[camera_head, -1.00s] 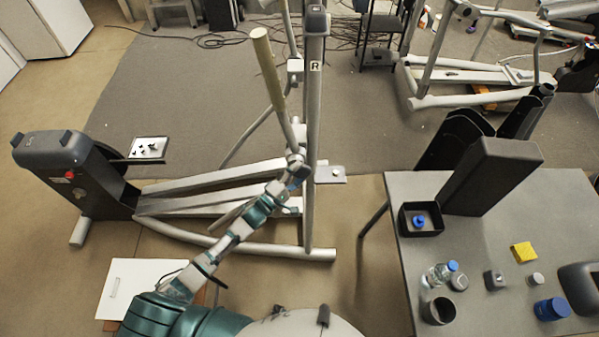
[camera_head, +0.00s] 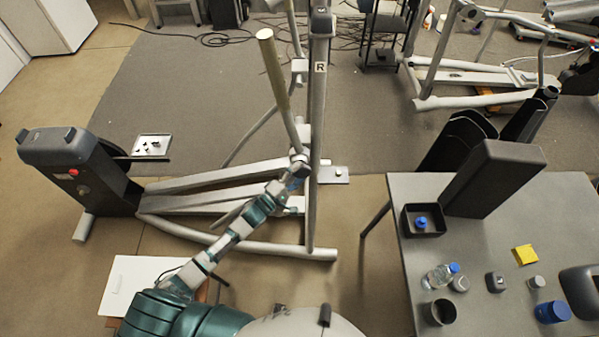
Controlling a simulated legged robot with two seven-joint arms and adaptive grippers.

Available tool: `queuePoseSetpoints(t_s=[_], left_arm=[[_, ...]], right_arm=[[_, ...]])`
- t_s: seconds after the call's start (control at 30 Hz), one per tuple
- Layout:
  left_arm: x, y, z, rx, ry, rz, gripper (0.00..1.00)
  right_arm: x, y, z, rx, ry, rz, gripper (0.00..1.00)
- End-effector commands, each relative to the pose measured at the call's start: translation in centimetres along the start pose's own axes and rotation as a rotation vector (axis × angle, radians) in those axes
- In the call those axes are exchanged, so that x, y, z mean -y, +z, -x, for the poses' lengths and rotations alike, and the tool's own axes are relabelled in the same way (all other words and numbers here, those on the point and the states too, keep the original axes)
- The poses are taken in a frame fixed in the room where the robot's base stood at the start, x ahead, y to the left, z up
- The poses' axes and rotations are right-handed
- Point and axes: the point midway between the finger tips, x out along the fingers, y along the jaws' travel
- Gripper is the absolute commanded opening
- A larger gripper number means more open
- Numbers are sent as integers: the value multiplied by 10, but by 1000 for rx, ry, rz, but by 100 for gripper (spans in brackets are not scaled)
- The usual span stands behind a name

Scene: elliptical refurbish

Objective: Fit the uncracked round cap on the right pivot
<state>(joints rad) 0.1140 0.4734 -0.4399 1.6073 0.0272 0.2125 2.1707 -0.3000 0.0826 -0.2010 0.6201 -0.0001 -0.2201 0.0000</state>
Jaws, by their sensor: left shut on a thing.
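The elliptical machine's upright post (camera_head: 319,110) carries an "R" label. A grey moving arm (camera_head: 280,95) slants down to a pivot (camera_head: 299,156) beside the post. My left arm reaches in from the lower left. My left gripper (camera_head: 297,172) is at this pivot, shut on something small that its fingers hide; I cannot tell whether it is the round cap. A small plate (camera_head: 333,174) with a light round piece on it sits just right of the post. I cannot tell whether that piece is cracked.
A grey table (camera_head: 487,235) at the right holds a black bin (camera_head: 423,221), a bottle (camera_head: 440,275), a yellow sponge (camera_head: 525,254), a blue-lidded jar (camera_head: 552,311) and a dark cup (camera_head: 439,312). A tray of small dark parts (camera_head: 152,145) is at the left.

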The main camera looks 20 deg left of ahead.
Motion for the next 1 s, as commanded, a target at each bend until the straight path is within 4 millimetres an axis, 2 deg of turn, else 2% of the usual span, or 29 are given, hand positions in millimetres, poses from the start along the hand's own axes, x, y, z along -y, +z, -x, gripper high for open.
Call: queuePoseSetpoints(t_s=[0.27, 0.7, 1.0], left_arm=[[0, -3, -3, 1, 1, -1, 5], [0, -8, -9, 1, 0, 0, 5], [0, -8, -8, 0, 1, 0, 5]], right_arm=[[-4, 1, -1, 1, 5, 0, 83], [7, -2, -2, -2, -8, -5, 83], [4, -1, -2, -1, -5, -3, 83]])
